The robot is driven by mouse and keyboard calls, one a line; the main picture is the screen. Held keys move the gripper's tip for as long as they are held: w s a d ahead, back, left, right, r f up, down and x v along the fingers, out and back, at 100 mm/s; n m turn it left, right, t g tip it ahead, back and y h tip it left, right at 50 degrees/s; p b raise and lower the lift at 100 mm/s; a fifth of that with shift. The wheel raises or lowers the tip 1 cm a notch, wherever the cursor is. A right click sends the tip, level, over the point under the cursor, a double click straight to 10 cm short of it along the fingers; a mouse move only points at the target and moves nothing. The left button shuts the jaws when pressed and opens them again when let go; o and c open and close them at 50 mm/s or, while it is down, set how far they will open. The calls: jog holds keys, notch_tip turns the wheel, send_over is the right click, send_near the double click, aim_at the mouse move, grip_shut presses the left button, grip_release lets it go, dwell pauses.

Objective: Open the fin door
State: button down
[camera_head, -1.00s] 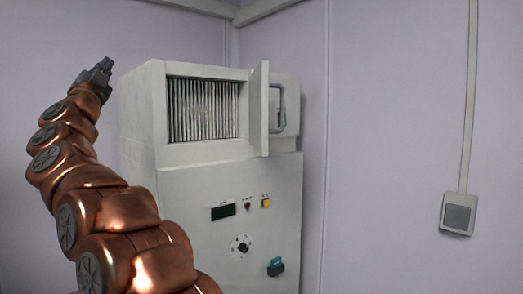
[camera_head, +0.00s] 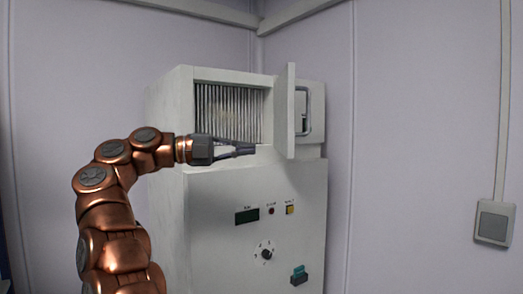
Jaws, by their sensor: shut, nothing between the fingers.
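The fin door (camera_head: 290,110) is a white panel with a grey handle (camera_head: 303,108) on its right side. It stands swung out, nearly edge-on, at the right of the opening in the white cabinet (camera_head: 210,215). Upright metal fins (camera_head: 229,108) show inside the opening. My gripper (camera_head: 250,150) is shut and empty, pointing right in front of the opening's lower edge, just left of the door. Whether it touches the cabinet or door cannot be told.
The cabinet front carries a dark display (camera_head: 247,216), a yellow button (camera_head: 290,209), a dial (camera_head: 265,253) and a teal switch (camera_head: 299,273). Plain walls stand behind. A grey wall box (camera_head: 494,222) is at the right. The space right of the cabinet looks clear.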

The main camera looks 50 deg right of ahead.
aim_at(288, 147)
jog(key=b+x, duration=0.1)
jog(key=x, duration=0.8)
jog(key=shift+s+d, duration=0.15)
jog(key=shift+d, duration=0.2)
jog(key=shift+x, duration=1.45)
jog(key=shift+s+d+f+t+b, duration=0.1)
jog(key=shift+s+d+t+b, duration=0.15)
jog(key=shift+b, duration=0.2)
